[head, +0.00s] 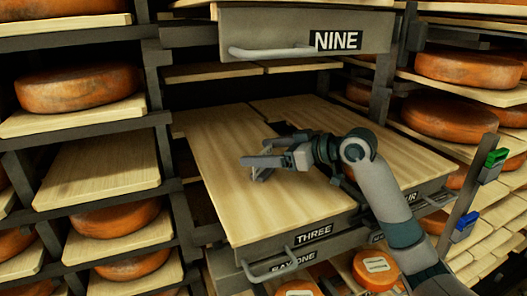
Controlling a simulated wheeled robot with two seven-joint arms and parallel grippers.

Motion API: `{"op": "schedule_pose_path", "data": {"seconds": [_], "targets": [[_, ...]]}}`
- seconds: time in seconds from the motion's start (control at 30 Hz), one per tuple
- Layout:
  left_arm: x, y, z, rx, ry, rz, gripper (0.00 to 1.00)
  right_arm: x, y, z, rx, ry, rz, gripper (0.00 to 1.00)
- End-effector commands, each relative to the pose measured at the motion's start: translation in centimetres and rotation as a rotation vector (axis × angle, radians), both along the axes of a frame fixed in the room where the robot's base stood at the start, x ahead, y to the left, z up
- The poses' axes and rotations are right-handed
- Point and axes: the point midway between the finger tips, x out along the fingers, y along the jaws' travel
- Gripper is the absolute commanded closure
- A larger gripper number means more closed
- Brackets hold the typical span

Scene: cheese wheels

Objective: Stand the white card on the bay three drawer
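The drawer labelled THREE (232,205) is a pale wooden board with a grey front and a bar handle, and it stands out from the rack. Its visible top is bare apart from my arm over it. My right gripper (258,160) is over the board, coming in from the lower right. Its grey fingers look apart, with nothing seen between them. I cannot make out a loose white card in this view. My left gripper is not in view.
The drawer labelled NINE (280,32) overhangs above. A second board, with its label partly hidden by my arm, adjoins on the right. Orange cheese wheels (78,88) fill racks on both sides. Green (495,158) and blue (465,225) clips sit on a right-hand post.

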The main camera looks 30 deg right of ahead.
Motion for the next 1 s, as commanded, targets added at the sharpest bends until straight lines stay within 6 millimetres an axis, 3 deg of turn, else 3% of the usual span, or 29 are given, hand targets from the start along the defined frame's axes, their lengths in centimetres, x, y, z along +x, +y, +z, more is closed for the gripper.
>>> {"op": "schedule_pose_path", "data": {"seconds": [0.03, 0.1, 0.57, 0.77, 1.0], "targets": [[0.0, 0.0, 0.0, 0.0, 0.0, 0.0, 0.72, 0.0, 0.0, 0.0, 0.0, 0.0, 0.0, 0.13], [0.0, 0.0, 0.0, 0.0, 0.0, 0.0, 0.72, 0.0, 0.0, 0.0, 0.0, 0.0, 0.0, 0.01], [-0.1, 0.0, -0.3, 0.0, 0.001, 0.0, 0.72, -0.4, -0.3, 0.0, -0.001, -0.001, -0.001, 0.01], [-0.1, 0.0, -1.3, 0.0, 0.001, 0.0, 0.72, -2.0, -1.4, 0.4, -0.003, -0.001, -0.001, 0.01], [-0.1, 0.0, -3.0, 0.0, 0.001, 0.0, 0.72, -5.3, -3.7, 1.5, -0.006, 0.0, -0.003, 0.01]]}}
